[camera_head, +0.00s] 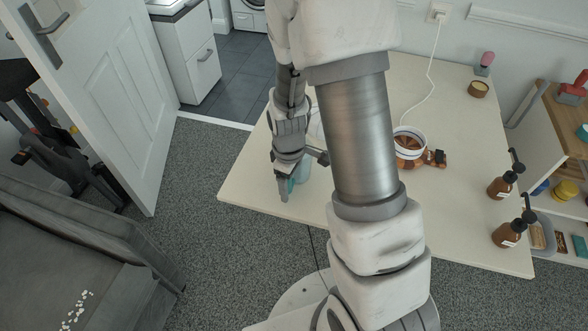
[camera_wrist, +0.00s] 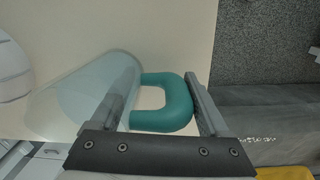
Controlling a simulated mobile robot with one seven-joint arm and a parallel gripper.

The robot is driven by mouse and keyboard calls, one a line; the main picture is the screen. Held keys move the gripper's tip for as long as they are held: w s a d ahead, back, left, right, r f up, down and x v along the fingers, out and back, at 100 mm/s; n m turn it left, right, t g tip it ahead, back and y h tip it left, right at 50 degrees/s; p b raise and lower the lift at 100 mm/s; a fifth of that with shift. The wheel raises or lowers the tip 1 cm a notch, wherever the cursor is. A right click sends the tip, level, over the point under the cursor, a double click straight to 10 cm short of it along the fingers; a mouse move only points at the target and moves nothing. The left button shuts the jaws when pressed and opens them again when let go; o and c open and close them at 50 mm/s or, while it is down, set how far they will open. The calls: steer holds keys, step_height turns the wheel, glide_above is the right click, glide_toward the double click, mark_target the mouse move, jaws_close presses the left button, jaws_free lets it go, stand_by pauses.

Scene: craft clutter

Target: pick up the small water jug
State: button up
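The small water jug has a clear, pale bluish body (camera_wrist: 80,95) and a thick teal loop handle (camera_wrist: 178,105). It stands on the cream table. In the head view the jug (camera_head: 303,172) is partly hidden behind my gripper (camera_head: 287,184), near the table's left front edge. In the wrist view my gripper (camera_wrist: 157,85) is open. Its right finger is close beside the outer side of the handle, and its left finger overlaps the clear body. The handle shows between the fingers. I cannot tell whether either finger touches the jug.
On the cream table (camera_head: 270,155) stand a white-rimmed pot (camera_head: 409,148), brown pump bottles (camera_head: 502,186) and a small round tin (camera_head: 478,89). A white cord crosses the back. A grey sofa (camera_head: 70,240) is at the left. My arm hides the table's middle.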

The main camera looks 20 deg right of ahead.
jaws_close()
steer(key=shift+r, duration=0.2)
stand_by(0.4)
steer(key=shift+r+p, duration=0.6)
steer(key=shift+r, duration=1.4)
steer(key=shift+w+d+r+p, duration=0.65)
steer(key=shift+d+r, duration=2.55)
steer(key=shift+d, duration=2.4)
steer(key=w+a+f+m, duration=0.1)
steer(key=a+f+m, duration=0.1)
steer(key=a+m, duration=0.2)
steer(key=w+a+f+m, duration=0.2)
steer(key=a+m, duration=0.3)
steer(key=a, duration=0.3)
steer(key=shift+w+a, duration=0.15)
steer(key=shift+w, duration=0.1)
